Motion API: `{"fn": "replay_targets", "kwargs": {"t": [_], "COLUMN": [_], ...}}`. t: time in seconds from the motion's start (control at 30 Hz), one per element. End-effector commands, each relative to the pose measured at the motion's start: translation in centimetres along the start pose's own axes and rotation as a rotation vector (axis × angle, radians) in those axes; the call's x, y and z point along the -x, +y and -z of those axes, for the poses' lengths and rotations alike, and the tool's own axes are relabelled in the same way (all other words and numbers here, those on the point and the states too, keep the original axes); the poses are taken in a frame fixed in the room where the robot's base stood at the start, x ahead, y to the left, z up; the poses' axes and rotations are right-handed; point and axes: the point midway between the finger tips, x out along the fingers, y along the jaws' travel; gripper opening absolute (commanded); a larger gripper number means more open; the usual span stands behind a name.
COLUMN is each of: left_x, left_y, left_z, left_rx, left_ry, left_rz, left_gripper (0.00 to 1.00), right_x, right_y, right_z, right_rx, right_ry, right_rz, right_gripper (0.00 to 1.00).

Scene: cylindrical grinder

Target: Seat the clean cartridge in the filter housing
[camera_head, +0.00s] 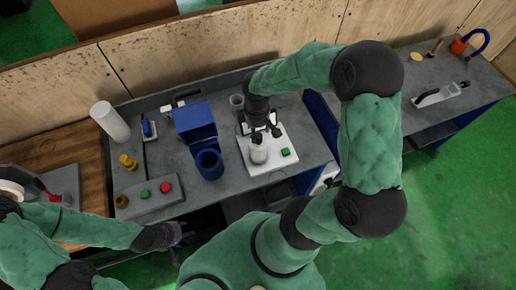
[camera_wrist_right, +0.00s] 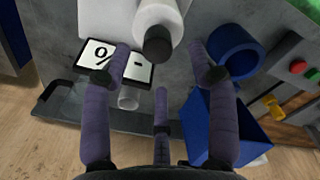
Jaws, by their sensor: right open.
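A white cylindrical piece (camera_head: 258,154), perhaps the clean cartridge, stands on a white plate (camera_head: 255,169) on the grey bench. In the right wrist view the white piece (camera_wrist_right: 156,14) has a dark end and lies between and beyond the fingertips. My right gripper (camera_head: 262,130) is open just behind and above it, its fingers spread in the right wrist view (camera_wrist_right: 160,72); I cannot tell whether they touch it. A blue open cylinder (camera_head: 208,164), perhaps the filter housing, stands left of the plate; its opening looks empty. My left gripper (camera_head: 174,234) is low at the bench's front edge, its fingers unclear.
A blue box (camera_head: 195,121) stands behind the blue cylinder. A clear cup (camera_head: 236,101) is behind the plate. A control panel (camera_head: 150,197) with green and red buttons lies front left. A white roll (camera_head: 110,121) stands at the back left. A second bench (camera_head: 450,85) is at right.

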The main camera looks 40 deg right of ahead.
Motion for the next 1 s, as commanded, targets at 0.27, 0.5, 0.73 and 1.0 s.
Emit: {"fn": "replay_targets", "kwargs": {"t": [0.27, 0.5, 0.73, 1.0], "left_x": [0.2, 0.1, 0.1, 0.1], "left_y": [0.1, 0.1, 0.1, 0.1], "left_z": [0.0, 0.0, 0.0, 0.0], "left_rx": [0.0, 0.0, 0.0, 0.0], "left_ry": [0.0, 0.0, 0.0, 0.0], "left_rz": [0.0, 0.0, 0.0, 0.0], "left_gripper": [0.4, 0.4, 0.4, 0.4], "right_x": [-3.8, -4.8, -4.7, -4.7], "right_y": [0.0, 0.1, 0.1, 0.1], "right_z": [-0.4, -0.4, -0.4, -0.4], "right_rx": [0.0, 0.0, 0.0, 0.0], "right_ry": [-0.002, -0.001, 0.0, 0.0], "right_rz": [0.003, 0.001, 0.001, 0.0], "right_gripper": [0.59, 0.59, 0.31, 0.0]}}
